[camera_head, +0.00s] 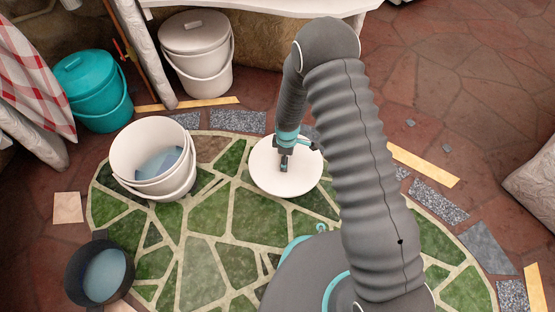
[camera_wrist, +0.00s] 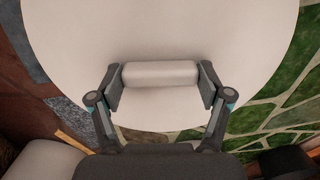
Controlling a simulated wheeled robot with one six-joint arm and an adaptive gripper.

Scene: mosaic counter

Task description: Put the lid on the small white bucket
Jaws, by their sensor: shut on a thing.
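The white round lid (camera_head: 296,181) is in my gripper (camera_head: 284,164), to the right of the small white bucket. In the wrist view the lid (camera_wrist: 160,100) fills much of the picture, and my gripper (camera_wrist: 160,84) is shut on its pale bar handle (camera_wrist: 160,73). The open white bucket (camera_head: 150,187) stands on the green mosaic with its handle hanging at its side. Bluish content shows inside it. The lid is apart from the bucket. How high the lid is above the mosaic I cannot tell.
A lidded white bucket (camera_head: 205,75) and a lidded teal bucket (camera_head: 91,88) stand at the back left. A dark pot (camera_head: 92,287) with bluish content is at the front left. Loose tiles (camera_head: 422,163) lie around the mosaic. Mosaic between bucket and lid is clear.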

